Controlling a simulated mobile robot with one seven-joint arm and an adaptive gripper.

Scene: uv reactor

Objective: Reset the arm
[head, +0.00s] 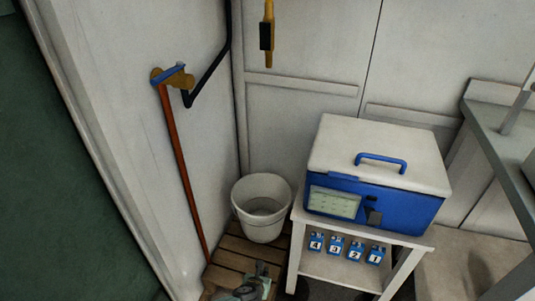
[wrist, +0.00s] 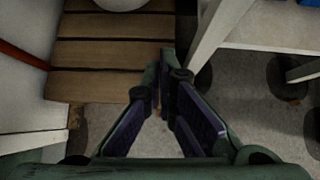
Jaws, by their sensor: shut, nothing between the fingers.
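My gripper (wrist: 160,77) is in the wrist view, pointing away from the camera, its two dark fingers meeting at the tips with nothing between them. In the head view my gripper (head: 259,271) shows at the bottom edge, in front of the wooden slats (head: 230,262) and left of the white stand (head: 294,252). It appears apart from both. Most of my arm is out of the head view.
A blue and white box (head: 420,213) with a blue handle sits on the stand. Several numbered blue blocks (head: 336,244) are on its lower shelf. A white bucket (head: 262,222) stands on the slats. A red-handled tool (head: 182,170) leans on the left wall. A grey table (head: 500,150) stands right.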

